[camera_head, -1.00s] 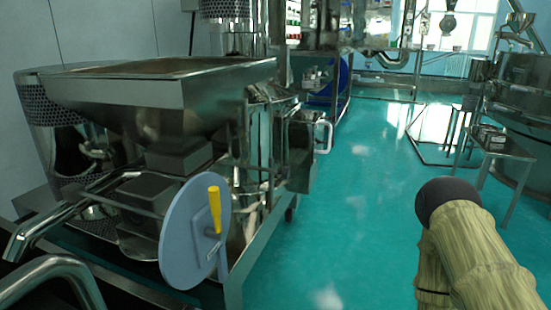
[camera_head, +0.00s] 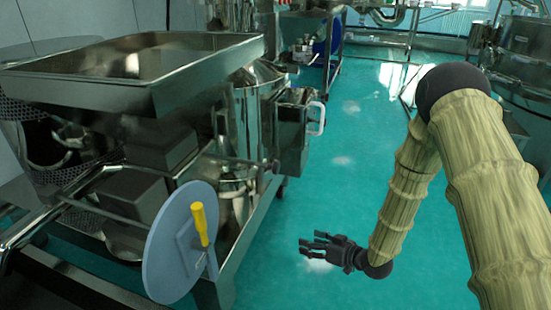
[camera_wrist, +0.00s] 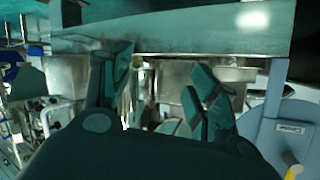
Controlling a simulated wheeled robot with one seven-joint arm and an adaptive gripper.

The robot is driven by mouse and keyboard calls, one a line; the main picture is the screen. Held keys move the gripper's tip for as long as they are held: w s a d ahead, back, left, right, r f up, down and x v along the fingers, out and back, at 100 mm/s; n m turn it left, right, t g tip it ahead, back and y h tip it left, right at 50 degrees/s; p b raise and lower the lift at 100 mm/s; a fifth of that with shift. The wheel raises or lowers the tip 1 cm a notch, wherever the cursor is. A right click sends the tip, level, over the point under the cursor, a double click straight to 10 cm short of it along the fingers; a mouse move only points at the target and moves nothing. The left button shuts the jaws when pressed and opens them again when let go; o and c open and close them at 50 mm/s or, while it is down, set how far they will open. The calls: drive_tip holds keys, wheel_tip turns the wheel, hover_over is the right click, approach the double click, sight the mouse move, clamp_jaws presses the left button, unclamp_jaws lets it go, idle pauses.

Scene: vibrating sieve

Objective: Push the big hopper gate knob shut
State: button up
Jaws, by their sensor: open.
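The big hopper (camera_head: 135,75) is a steel, open-topped tray-shaped bin on the left in the head view. In front of and below it stands a round grey-blue disc (camera_head: 165,255) with a yellow knob (camera_head: 200,224) on a small bracket. In the wrist view the disc (camera_wrist: 262,125) is at the right, with a label, and the yellow knob (camera_wrist: 293,172) shows at the lower right corner. My gripper (camera_head: 312,243) is open and empty, to the right of the knob and apart from it. It also shows in the wrist view (camera_wrist: 160,75), fingers spread.
A steel frame and drum (camera_head: 255,120) stand beside the hopper, with a white handle (camera_head: 317,118) jutting out at the right. Green floor (camera_head: 335,185) is open right of the machine. Other steel machines (camera_head: 520,60) stand at the far right.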

drive_tip(key=w+a+r+n+y+p, duration=0.15)
drive_tip(key=w+r+n+y, duration=0.3)
drive_tip(key=r, duration=0.85)
drive_tip(key=n+g+y+p, duration=0.2)
drive_tip(key=n+g+y, duration=0.1)
drive_tip(key=g, duration=0.1)
approach(276, 168)
drive_tip(key=w, duration=0.1)
drive_tip(key=shift+h, duration=0.25)
drive_tip(key=x, duration=0.3)
drive_tip(key=b+x, duration=0.1)
drive_tip(key=x, duration=0.6)
drive_tip(key=shift+w+f+b, duration=0.35)
drive_tip(key=shift+b, duration=0.05)
clamp_jaws()
